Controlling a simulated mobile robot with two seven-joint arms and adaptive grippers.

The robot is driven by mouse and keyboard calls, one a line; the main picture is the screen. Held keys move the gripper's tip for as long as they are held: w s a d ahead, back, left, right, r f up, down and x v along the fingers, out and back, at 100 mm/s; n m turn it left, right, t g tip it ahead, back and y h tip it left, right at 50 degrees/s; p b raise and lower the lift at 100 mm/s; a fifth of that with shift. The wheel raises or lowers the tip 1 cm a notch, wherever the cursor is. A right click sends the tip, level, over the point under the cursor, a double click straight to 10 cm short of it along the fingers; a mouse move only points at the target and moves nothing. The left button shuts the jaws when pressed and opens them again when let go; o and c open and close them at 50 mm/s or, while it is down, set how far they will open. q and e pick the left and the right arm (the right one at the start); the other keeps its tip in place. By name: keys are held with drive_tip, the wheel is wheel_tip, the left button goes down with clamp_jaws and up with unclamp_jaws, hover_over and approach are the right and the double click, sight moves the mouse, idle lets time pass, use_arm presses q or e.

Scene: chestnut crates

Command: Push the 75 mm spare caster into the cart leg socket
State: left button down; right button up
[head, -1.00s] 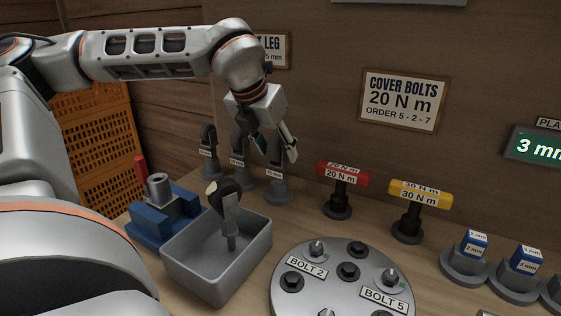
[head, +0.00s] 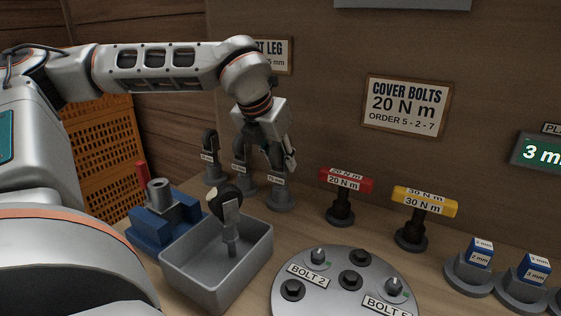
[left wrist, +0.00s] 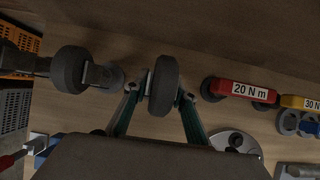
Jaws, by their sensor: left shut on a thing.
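Three spare casters stand on round grey holders at the back left; their small labels are hard to read. My left gripper (head: 277,155) is shut on the rightmost caster, whose label (head: 276,181) shows below the fingers, above its holder (head: 281,202). In the left wrist view, the gripper's teal fingers (left wrist: 161,98) close on both sides of this caster's black wheel (left wrist: 163,82). The cart leg socket (head: 158,188), a grey upright tube with an open top, sits in a blue vise (head: 150,228). My right gripper is not in view.
A grey bin (head: 200,285) holding a caster (head: 225,205) stands in front of the vise. The left (head: 210,145) and middle (head: 240,160) casters stand close beside my gripper. Red (head: 343,183) and yellow (head: 424,200) torque tools and a bolted round cover (head: 335,290) are to the right.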

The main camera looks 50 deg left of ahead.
use_arm(q)
wheel_tip(320, 180, up, 20)
drive_tip(key=p, duration=0.2)
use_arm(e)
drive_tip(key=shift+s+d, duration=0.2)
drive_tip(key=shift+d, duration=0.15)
